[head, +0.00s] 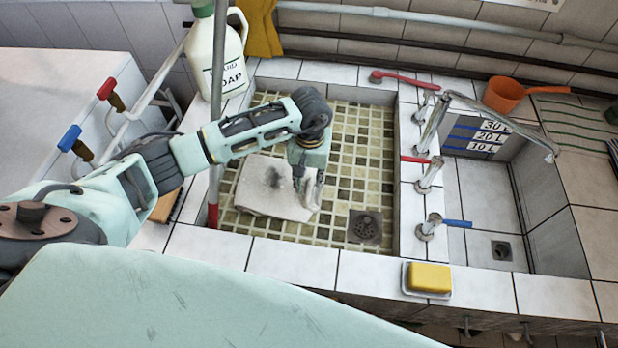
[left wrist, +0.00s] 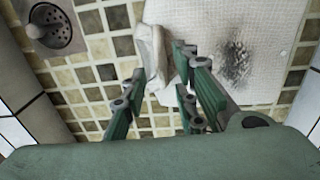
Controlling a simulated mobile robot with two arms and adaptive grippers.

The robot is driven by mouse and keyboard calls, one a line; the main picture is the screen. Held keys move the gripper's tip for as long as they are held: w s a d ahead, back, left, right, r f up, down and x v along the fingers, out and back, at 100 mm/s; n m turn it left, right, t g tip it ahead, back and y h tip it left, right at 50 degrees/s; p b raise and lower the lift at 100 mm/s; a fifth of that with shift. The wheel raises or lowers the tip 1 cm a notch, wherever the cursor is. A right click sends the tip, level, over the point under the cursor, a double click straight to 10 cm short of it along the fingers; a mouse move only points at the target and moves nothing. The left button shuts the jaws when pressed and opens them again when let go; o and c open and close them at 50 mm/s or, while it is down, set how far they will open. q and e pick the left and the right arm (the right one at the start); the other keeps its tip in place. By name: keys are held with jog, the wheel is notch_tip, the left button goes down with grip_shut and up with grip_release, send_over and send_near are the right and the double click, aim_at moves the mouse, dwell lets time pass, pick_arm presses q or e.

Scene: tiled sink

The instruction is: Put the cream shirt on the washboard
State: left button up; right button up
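The cream shirt (head: 268,187) lies folded on the tiled floor of the left basin, with a dark stain on it. It also shows in the left wrist view (left wrist: 215,35), with a raised fold along its near edge. My left gripper (head: 307,190) points down at the right edge of the shirt. In the left wrist view its fingers (left wrist: 160,70) stand apart, with the raised fold between or just beyond the tips; contact is unclear. I cannot clearly identify the washboard; a brown object (head: 166,206) shows partly behind my left arm. My right gripper is out of view.
A drain (head: 364,227) lies right of the shirt. A soap jug (head: 217,52) stands at the back left. Yellow soap (head: 429,277) sits on the front ledge. Taps (head: 430,174) line the divider before the second basin. An orange dipper (head: 505,94) is at the back right.

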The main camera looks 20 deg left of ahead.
pick_arm(q)
notch_tip(320, 180, up, 11)
jog(key=b, duration=0.2)
jog(key=shift+f, duration=0.1)
